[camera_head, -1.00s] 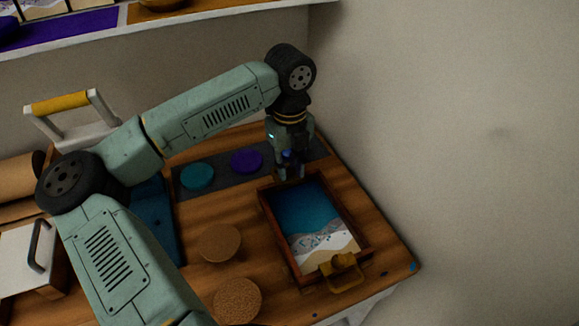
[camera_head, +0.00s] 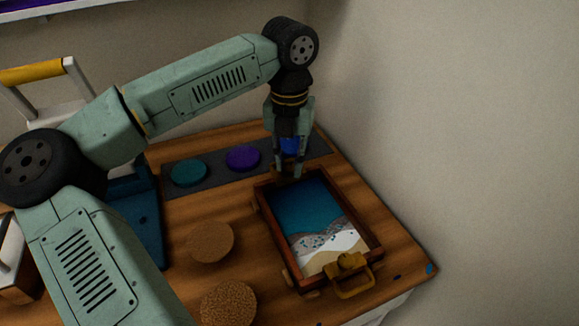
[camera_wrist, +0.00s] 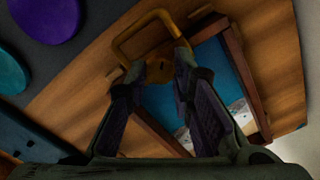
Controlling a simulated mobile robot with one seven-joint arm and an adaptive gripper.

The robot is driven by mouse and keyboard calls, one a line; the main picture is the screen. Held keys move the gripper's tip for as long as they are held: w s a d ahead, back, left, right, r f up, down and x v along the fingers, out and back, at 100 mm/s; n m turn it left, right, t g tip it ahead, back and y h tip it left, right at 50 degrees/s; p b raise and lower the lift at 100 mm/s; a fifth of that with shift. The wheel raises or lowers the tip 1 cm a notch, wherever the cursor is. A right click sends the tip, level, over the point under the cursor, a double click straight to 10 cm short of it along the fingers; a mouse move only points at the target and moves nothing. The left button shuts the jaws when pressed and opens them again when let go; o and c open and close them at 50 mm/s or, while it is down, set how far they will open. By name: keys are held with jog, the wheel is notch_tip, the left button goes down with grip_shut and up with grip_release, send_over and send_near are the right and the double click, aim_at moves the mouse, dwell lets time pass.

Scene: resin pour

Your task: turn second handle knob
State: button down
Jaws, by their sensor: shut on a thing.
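A framed tray (camera_head: 262,215) with a blue-and-sand beach picture lies on the wooden table. A brass handle with a knob (camera_head: 347,262) is at its near end. My gripper (camera_head: 289,172) points down at the tray's far end. In the wrist view, my gripper (camera_wrist: 160,66) has its two fingers on either side of the other handle's brass knob (camera_wrist: 159,70), shut on it. That handle's loop (camera_wrist: 135,30) extends beyond the fingertips. The fingers and wrist hide most of this far handle in the head view.
Teal (camera_head: 188,172) and purple (camera_head: 243,158) discs lie on a dark mat behind the tray. Two cork rounds (camera_head: 210,242) lie left of it. A wall (camera_head: 480,130) rises close on the right. A dark blue board (camera_head: 148,215) stands further left.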

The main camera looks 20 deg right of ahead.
jog(key=m+b, duration=0.2)
jog(key=m, duration=0.4)
jog(key=shift+f+m, duration=0.1)
jog(key=shift+m, duration=0.2)
jog(key=m, duration=1.2)
jog(key=shift+m, duration=0.4)
jog(key=m, duration=0.6)
jog(key=shift+m, duration=0.4)
jog(key=c, duration=1.4)
grip_release()
jog(key=shift+o, duration=0.2)
